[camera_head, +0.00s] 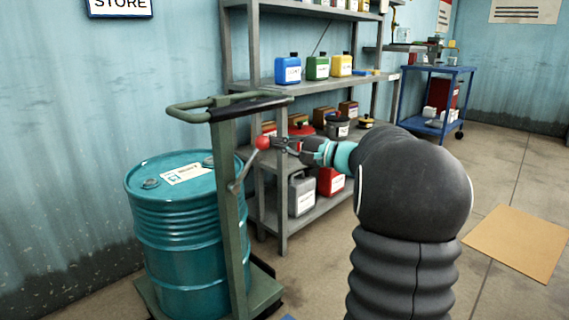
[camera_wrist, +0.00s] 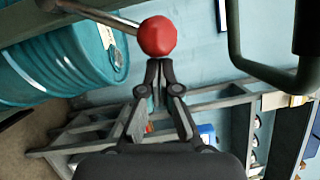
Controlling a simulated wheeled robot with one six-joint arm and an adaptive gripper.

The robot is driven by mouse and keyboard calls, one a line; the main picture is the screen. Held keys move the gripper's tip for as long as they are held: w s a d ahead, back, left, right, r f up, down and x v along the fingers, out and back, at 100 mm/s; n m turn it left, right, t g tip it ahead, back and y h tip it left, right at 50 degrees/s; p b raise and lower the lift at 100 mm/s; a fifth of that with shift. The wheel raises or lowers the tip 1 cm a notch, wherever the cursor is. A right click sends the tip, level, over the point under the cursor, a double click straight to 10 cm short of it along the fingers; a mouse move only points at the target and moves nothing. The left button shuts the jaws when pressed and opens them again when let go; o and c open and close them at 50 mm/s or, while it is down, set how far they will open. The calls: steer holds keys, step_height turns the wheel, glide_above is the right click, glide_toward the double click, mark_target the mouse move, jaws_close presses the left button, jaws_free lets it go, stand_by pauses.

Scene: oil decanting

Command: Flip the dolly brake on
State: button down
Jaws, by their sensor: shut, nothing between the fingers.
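The dolly (camera_head: 228,200) is a green upright frame with a handle bar at its top, and a teal drum (camera_head: 180,238) stands on its base. The brake lever (camera_head: 243,172) is a thin grey rod slanting up to a red ball knob (camera_head: 263,143). In the wrist view the red knob (camera_wrist: 157,36) is just beyond my fingertips, with the rod running to the upper left. My gripper (camera_head: 277,144) is shut and empty, its tips at or very near the knob; I cannot tell whether they touch. It also shows in the wrist view (camera_wrist: 158,66).
A grey shelf rack (camera_head: 283,210) with bottles and cans stands close behind my gripper. The dolly's handle (camera_head: 200,108) is above and left of it. A blue cart (camera_head: 436,70) stands at the back right. A tan mat (camera_head: 520,243) lies on open floor at right.

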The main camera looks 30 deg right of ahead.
steer(key=shift+s+a+r+n+g+h+b, duration=0.15)
steer(key=shift+s+a+r+n+g+b, duration=0.15)
steer(key=shift+a+r+n+b, duration=0.45)
steer(key=shift+s+a+r+n+g+h+b, duration=0.2)
steer(key=shift+s+a+r+n+b, duration=0.15)
steer(key=shift+a+r+n+b, duration=0.45)
steer(key=shift+a+f, duration=0.15)
steer(key=shift+a, duration=0.1)
steer(key=shift+w+d+p, duration=0.25)
steer(key=shift+d+p, duration=0.05)
steer(key=shift+d, duration=0.15)
steer(key=w+d, duration=0.1)
steer(key=d, duration=0.2)
glide_toward(267, 140)
steer(key=d, duration=0.1)
steer(key=w+d, duration=0.1)
steer(key=d+r, duration=0.1)
steer(key=d, duration=0.1)
steer(key=shift+w+p, duration=0.35)
steer(key=shift+w, duration=0.05)
